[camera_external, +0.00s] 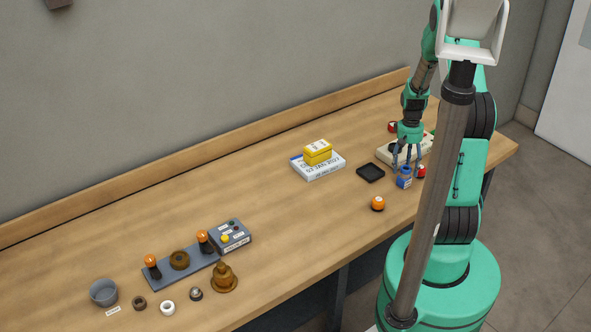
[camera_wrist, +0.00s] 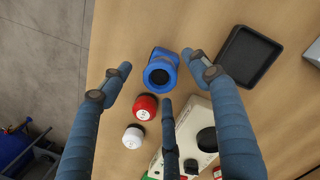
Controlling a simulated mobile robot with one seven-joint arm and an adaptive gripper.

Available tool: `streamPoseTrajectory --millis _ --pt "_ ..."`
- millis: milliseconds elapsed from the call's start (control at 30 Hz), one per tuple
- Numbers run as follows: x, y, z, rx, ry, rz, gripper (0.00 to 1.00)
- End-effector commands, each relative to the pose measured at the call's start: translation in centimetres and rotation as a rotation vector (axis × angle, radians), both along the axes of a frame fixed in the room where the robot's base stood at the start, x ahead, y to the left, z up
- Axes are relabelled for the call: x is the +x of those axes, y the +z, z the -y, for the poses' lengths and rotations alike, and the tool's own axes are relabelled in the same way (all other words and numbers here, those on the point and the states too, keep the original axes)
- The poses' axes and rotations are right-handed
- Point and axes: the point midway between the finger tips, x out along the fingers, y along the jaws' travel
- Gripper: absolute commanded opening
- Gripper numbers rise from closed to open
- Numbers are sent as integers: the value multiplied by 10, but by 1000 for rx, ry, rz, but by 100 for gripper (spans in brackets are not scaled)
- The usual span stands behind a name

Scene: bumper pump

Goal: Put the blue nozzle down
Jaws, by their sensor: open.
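The blue nozzle (camera_external: 404,179) stands on the wooden table near the front edge, below my gripper (camera_external: 407,166). In the wrist view the nozzle (camera_wrist: 160,75) shows its dark round opening, between and beyond the spread fingertips. My gripper's fingers are open, with a visible gap to the nozzle on the left and a smaller one on the right. I see no finger closed on it. The nozzle's underside is hidden, but it appears to rest on the table.
A red-capped item (camera_wrist: 145,107) and a white-capped item (camera_wrist: 133,137) stand close to the nozzle. A black tray (camera_external: 371,173) lies to its left, and a pale device (camera_external: 387,153) behind. An orange-topped knob (camera_external: 377,203) is near the front edge.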

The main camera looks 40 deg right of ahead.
Motion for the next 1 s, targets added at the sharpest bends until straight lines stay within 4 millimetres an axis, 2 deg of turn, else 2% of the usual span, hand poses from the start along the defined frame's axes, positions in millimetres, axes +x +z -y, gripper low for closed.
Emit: streamPoseTrajectory --millis 300,500,700,1000 --pt "7 54 3 -2 0 2 61" --pt "9 80 4 -2 0 1 61" --pt "10 91 4 0 0 0 61" --pt "10 92 4 0 0 0 61"
